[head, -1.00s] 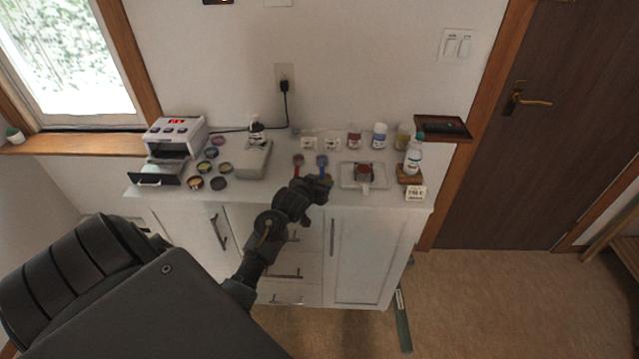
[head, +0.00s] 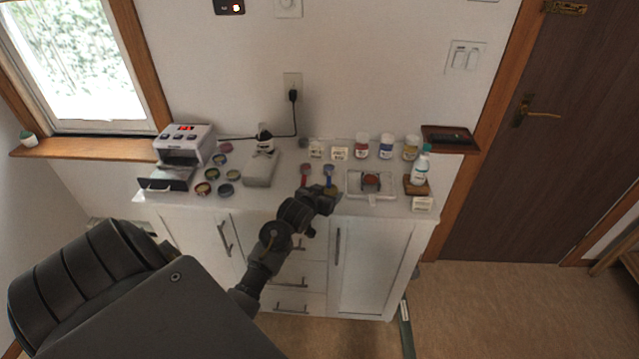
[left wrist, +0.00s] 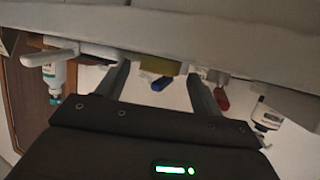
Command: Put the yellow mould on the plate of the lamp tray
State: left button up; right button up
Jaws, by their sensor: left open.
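The lamp (head: 187,140) is a white box with a red display at the counter's left. Its tray (head: 160,185) is pulled out at the front; the plate inside is hard to make out. A yellow block, seemingly the yellow mould (left wrist: 179,69), shows beyond and between my left gripper's fingers in the left wrist view. In the head view, a small yellowish patch of it (head: 332,189) shows beside the gripper. My left gripper (head: 326,198) is open at the counter's front edge; it also shows in the left wrist view (left wrist: 160,72). I cannot tell whether it touches the mould. My right gripper is out of view.
Several round tins (head: 203,188) and a grey box (head: 262,168) lie toward the lamp. A clear tray (head: 355,190) and a bottle (head: 420,170) stand right.

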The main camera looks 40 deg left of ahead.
pick_arm(q)
jog(key=v, duration=1.1)
jog(key=shift+s, duration=0.3)
jog(key=d+f+m+h, duration=0.2)
jog(key=d+f+h, duration=0.1)
jog(key=d+f, duration=0.85)
jog(key=s+d+f+m+g, duration=0.1)
jog(key=s+f+g, duration=0.15)
jog(key=f, duration=0.65)
jog(key=s+d+f+g, duration=0.15)
jog(key=s+f, duration=0.25)
jog(key=f, duration=0.5)
jog(key=s+d+f+m+g, duration=0.1)
jog(key=s+f+g, duration=0.1)
jog(key=s+f, duration=0.7)
jog(key=s+d+f+g, duration=0.2)
jog(key=s+f+g, duration=0.1)
jog(key=s+f, duration=0.55)
jog(key=s+f+g, duration=0.1)
jog(key=s+f, duration=0.1)
jog(key=s, duration=0.7)
jog(key=s+f+m+g, duration=0.1)
jog(key=s+f+g, duration=0.1)
jog(key=s, duration=0.7)
jog(key=shift+a+f, duration=0.45)
jog(key=shift+f, duration=0.4)
jog(key=shift+o, duration=0.4)
jog(key=shift+s+m, duration=0.15)
jog(key=shift+m, duration=0.15)
